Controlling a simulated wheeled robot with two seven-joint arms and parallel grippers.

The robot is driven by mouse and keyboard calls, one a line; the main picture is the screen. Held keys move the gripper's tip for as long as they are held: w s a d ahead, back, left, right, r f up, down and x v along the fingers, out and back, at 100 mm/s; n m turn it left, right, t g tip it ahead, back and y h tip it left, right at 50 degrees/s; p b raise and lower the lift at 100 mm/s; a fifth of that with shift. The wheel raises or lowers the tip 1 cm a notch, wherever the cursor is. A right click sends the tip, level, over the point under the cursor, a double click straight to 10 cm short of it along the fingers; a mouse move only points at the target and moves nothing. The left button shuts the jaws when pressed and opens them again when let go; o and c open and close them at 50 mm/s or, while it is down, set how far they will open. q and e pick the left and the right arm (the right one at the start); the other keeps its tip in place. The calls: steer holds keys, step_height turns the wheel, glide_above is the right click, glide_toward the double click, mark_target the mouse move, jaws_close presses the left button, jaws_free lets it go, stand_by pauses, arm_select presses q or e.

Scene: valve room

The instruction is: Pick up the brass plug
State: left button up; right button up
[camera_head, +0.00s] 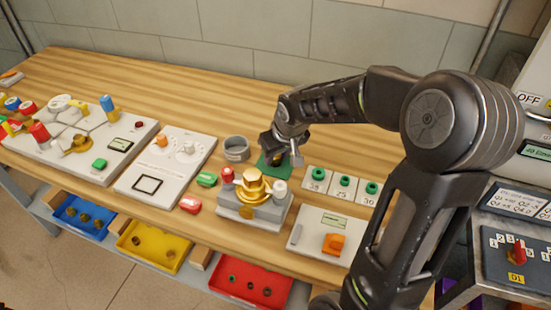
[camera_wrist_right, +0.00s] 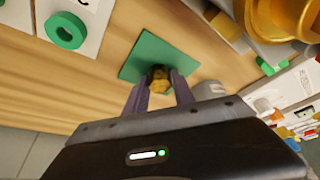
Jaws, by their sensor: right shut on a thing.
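The brass plug (camera_wrist_right: 159,78) is small and dark gold. In the right wrist view it sits between the two fingers of my right gripper (camera_wrist_right: 160,88), which is shut on it. The plug is over a green square pad (camera_wrist_right: 148,52); I cannot tell whether it still touches the pad. In the head view my right gripper (camera_head: 281,157) points down over the same green pad (camera_head: 268,171) and hides most of the plug. My left gripper is not in view.
A grey block with a brass valve (camera_head: 253,188) stands close in front of the pad. A grey ring (camera_head: 237,149) is to its left, and cards with green rings (camera_head: 344,181) are to its right. The wooden table (camera_head: 215,75) is clear behind.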

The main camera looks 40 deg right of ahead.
jaws_close()
steer(key=shift+r, duration=0.1)
step_height(320, 180, up, 10)
steer(key=shift+b, duration=0.35)
stand_by(0.6)
steer(key=shift+a, duration=0.1)
